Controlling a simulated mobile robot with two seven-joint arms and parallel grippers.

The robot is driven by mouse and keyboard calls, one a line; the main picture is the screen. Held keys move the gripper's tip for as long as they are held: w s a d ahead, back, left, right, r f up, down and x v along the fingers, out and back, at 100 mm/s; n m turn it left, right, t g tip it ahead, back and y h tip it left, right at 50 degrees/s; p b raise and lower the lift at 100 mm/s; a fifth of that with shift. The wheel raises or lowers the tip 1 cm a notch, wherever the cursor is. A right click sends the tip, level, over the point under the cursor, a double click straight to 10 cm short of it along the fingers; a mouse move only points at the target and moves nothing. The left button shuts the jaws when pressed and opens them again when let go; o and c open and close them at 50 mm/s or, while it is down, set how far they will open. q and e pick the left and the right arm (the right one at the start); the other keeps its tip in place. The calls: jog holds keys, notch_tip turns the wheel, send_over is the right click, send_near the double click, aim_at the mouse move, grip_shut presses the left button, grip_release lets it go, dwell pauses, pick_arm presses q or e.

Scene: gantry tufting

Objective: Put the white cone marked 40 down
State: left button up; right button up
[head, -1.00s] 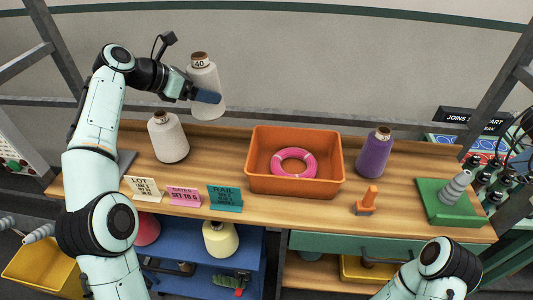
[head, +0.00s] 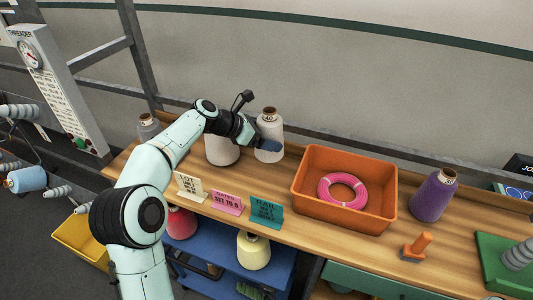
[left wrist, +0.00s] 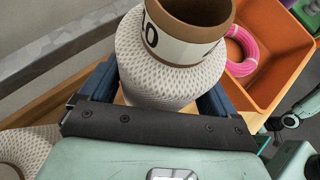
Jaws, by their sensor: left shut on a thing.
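The white cone marked 40 (head: 269,128) is upright between the fingers of my left gripper (head: 266,146), which is shut on it. Its base is at or just over the wooden bench top; I cannot tell whether it touches. In the left wrist view the cone (left wrist: 165,75) fills the space between the blue fingers (left wrist: 158,98), with its brown tube and part of the black number on the white band showing. Another white cone (head: 221,152) stands just left of it, partly hidden by my left arm. My right gripper is not in view.
An orange bin (head: 344,214) with a pink ring (head: 343,190) stands to the right. Lot, pink and teal rail cards (head: 266,212) line the front edge. A grey cone (head: 147,128) is at the left end.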

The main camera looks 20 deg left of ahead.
pick_arm(q)
notch_tip(320, 180, down, 6)
jog(key=shift+s+f+b, duration=0.15)
jog(key=shift+f+b, duration=0.05)
jog(key=shift+b, duration=0.55)
jog(key=shift+s, duration=0.1)
jog(key=shift+r, duration=0.15)
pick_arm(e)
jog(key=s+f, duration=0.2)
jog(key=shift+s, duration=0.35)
pick_arm(q)
jog(key=o, duration=1.2)
jog(key=shift+w+f, duration=0.2)
jog(key=shift+f, duration=0.05)
jog(key=shift+s, duration=0.1)
jog(key=shift+r, duration=0.2)
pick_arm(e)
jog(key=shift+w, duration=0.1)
